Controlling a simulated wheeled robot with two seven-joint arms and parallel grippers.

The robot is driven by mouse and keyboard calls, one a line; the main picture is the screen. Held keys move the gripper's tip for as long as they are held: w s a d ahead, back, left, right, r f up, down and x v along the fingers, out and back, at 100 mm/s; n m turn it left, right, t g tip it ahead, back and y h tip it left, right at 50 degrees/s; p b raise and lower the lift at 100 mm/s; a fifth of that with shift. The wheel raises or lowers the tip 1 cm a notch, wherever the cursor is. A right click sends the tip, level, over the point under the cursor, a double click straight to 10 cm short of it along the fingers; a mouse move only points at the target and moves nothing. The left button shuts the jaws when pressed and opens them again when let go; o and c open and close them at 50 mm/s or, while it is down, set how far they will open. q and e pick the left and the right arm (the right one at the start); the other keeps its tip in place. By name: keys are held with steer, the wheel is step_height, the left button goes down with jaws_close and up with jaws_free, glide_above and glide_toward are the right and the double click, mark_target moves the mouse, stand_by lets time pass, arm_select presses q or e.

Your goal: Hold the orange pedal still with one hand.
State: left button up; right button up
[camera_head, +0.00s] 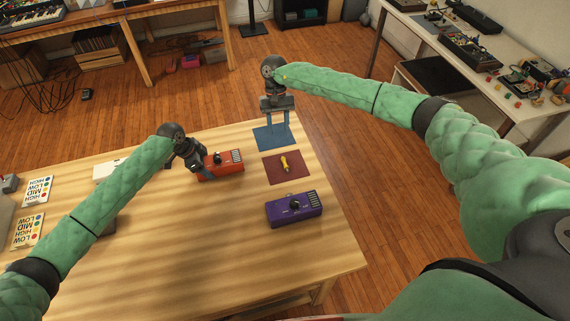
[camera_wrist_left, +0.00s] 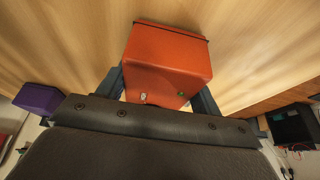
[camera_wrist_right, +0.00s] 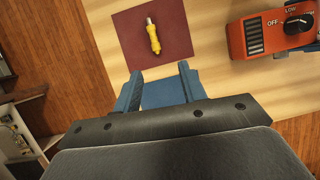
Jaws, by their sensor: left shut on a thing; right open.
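The orange pedal (camera_head: 222,163) stands on the wooden table, with a dark knob on top. My left gripper (camera_head: 200,173) is at its left end, shut on it; in the left wrist view the fingers lie on both sides of the orange body (camera_wrist_left: 168,55). In the right wrist view the pedal (camera_wrist_right: 280,30) shows a knob with OFF and LOW marks beside a slotted black panel. My right gripper (camera_head: 277,115) is open and empty above the blue mat (camera_head: 272,137). It also shows in the right wrist view (camera_wrist_right: 158,85), apart from the pedal.
A dark red mat (camera_head: 273,173) carries a yellow-handled tool (camera_head: 285,163). A purple pedal (camera_head: 294,208) stands near the right edge. Cards marked HIGH, MID, LOW (camera_head: 36,190) lie at the left. The table's front middle (camera_head: 220,260) is clear.

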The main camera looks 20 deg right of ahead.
mark_target(283, 158)
steer(key=shift+n+h, duration=0.3)
steer(key=x, duration=1.1)
steer(key=shift+w+f, duration=0.1)
steer(key=shift+f, duration=0.3)
steer(key=shift+d, duration=0.1)
jaws_close()
